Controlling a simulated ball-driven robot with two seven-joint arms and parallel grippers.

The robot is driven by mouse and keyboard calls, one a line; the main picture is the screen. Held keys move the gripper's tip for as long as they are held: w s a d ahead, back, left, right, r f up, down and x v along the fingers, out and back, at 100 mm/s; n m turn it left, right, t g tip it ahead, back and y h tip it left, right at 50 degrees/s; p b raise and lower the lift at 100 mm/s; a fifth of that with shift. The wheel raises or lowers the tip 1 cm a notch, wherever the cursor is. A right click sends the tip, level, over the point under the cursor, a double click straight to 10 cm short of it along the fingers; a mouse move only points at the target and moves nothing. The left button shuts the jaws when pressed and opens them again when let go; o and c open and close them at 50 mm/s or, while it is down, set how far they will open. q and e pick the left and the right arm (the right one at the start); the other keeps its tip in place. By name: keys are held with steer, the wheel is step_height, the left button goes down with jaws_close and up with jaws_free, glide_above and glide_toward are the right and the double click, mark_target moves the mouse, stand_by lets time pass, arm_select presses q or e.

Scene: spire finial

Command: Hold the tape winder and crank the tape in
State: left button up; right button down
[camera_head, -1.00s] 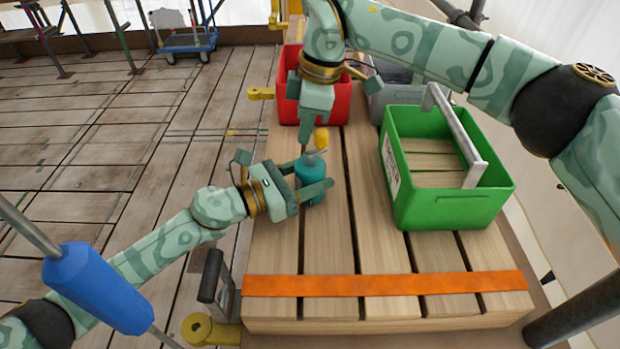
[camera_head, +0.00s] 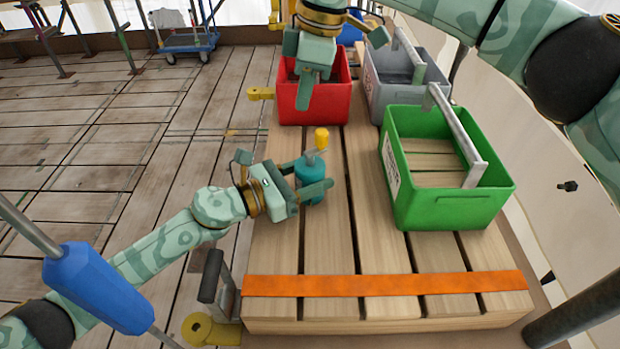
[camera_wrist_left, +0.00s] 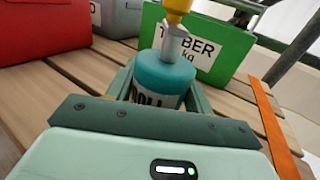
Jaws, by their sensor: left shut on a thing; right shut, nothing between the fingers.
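The tape winder (camera_head: 311,172) is a teal cylinder with a grey crank arm and a yellow knob (camera_head: 321,138) on top. It stands upright on the wooden slats. My left gripper (camera_head: 314,182) is shut around its body from the left. In the left wrist view the winder (camera_wrist_left: 158,78) sits between the fingers, with dark lettering partly hidden by the gripper. The tape itself cannot be made out. My right gripper (camera_head: 305,100) is shut and empty, above and behind the winder, in front of the red crate, apart from the knob.
A red crate (camera_head: 335,108) stands at the back, with a grey crate (camera_head: 392,95) beside it. A green crate (camera_head: 450,209) with a grey handle stands right of the winder. An orange strap (camera_head: 385,285) crosses the front slats. The slats between winder and strap are clear.

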stand_by(0.4)
arm_select(q)
steer(key=o, duration=1.1)
steer(key=shift+o, duration=0.2)
